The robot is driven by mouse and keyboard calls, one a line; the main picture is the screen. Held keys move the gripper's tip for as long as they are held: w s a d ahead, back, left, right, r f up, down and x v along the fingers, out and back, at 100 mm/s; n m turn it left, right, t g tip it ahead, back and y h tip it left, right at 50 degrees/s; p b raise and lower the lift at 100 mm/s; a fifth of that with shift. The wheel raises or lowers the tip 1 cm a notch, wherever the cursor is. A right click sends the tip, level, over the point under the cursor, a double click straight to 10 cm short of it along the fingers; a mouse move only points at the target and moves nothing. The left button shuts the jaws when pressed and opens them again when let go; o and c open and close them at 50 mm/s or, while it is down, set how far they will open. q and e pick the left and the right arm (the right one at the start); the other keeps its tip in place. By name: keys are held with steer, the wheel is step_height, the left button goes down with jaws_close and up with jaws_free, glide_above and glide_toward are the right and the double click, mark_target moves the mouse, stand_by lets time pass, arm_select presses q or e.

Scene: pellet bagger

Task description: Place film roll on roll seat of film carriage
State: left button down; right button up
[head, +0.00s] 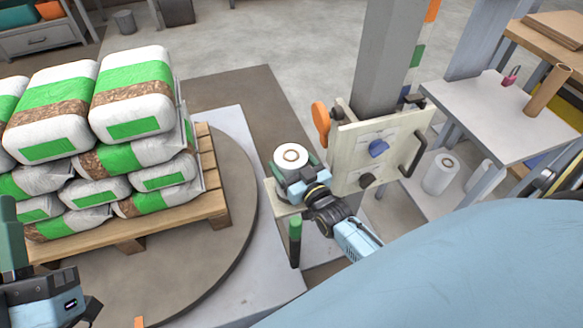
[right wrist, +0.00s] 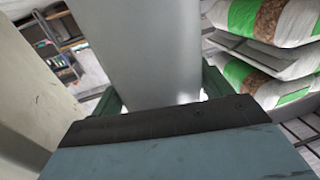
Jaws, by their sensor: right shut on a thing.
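The white film roll (head: 291,153) stands upright in the head view, just left of the cream panel of the film carriage (head: 350,165). My right gripper (head: 298,178) is shut on the film roll, its green fingers on either side. In the right wrist view the roll (right wrist: 140,50) is a large grey-white cylinder between the fingers. A cream ledge (head: 285,208) of the carriage shows below the gripper. The roll seat is hidden; I cannot tell whether the roll touches it. My left gripper (head: 12,240) is only partly in view at the lower left, its jaws unclear.
Stacked bags (head: 135,95) on a wooden pallet (head: 215,205) stand on the round turntable (head: 240,235) to the left. A grey post (head: 385,60) rises behind the carriage. A side table (head: 480,110) at right has spare rolls (head: 440,173) below it.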

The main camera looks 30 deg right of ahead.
arm_select(q)
steer(key=shift+s+a+r+t, duration=0.1)
steer(key=shift+s+r+t, duration=0.25)
steer(key=shift+t, duration=0.15)
arm_select(e)
steer(key=shift+f, duration=0.3)
steer(key=shift+f, duration=0.1)
steer(key=shift+f, duration=0.15)
steer(key=o, duration=1)
arm_select(q)
steer(key=shift+r, duration=0.1)
